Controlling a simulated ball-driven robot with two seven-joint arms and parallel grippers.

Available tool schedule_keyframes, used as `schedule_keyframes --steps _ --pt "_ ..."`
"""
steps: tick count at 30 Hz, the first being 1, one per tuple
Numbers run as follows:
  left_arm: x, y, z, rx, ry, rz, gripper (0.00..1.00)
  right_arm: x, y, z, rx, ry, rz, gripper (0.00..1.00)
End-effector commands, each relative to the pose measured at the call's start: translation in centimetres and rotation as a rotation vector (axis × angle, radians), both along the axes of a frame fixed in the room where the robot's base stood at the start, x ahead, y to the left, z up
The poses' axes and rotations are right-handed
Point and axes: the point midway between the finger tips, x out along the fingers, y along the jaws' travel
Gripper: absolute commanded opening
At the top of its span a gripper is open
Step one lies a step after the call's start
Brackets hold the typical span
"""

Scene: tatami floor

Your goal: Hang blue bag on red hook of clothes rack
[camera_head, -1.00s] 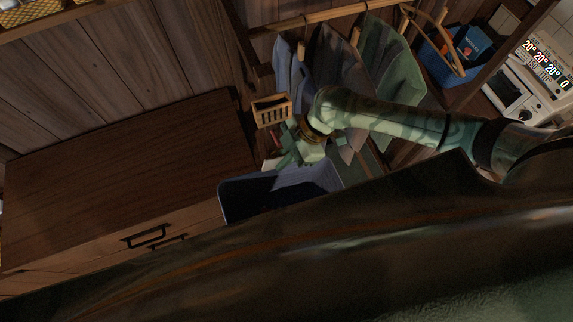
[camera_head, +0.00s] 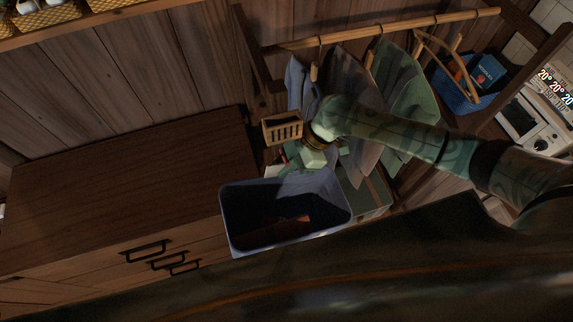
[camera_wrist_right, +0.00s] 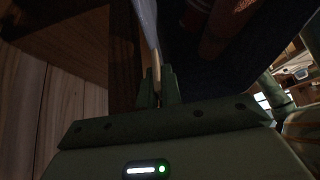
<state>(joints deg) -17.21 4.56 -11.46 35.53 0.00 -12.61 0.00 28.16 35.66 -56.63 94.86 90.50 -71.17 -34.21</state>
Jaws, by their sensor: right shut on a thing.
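The blue bag (camera_head: 335,218) is an open-topped, box-shaped blue container in the middle of the head view, with a dark inside and something reddish in it. My right gripper (camera_head: 298,158) is at its far edge, shut on a thin tan strip (camera_wrist_right: 155,62) that shows between the fingertips (camera_wrist_right: 158,88) in the right wrist view. The strip seems to be part of the bag's rim or handle. The clothes rack (camera_head: 385,26) stands behind, with a wooden bar and hanging clothes. I cannot make out a red hook. My left gripper is not in view.
A wooden cabinet (camera_head: 110,190) with dark drawer handles fills the left. A small slatted wooden box (camera_head: 283,130) is close beside my right gripper. Grey and green garments (camera_head: 405,85) hang just behind my arm. A blue basket (camera_head: 455,92) and a white appliance (camera_head: 530,125) stand at the right.

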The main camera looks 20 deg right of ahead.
Motion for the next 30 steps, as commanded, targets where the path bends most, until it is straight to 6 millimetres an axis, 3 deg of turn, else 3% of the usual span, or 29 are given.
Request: schedule_keyframes --steps 11,15,30 --pt "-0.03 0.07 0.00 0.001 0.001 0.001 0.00 -0.01 0.10 0.06 0.003 0.000 0.000 0.00" --pt "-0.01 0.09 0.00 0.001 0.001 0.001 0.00 -0.01 0.10 0.06 0.003 0.000 0.000 0.32" --pt "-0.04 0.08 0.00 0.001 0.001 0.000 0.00 0.20 0.00 0.11 0.001 -0.005 -0.003 0.32"
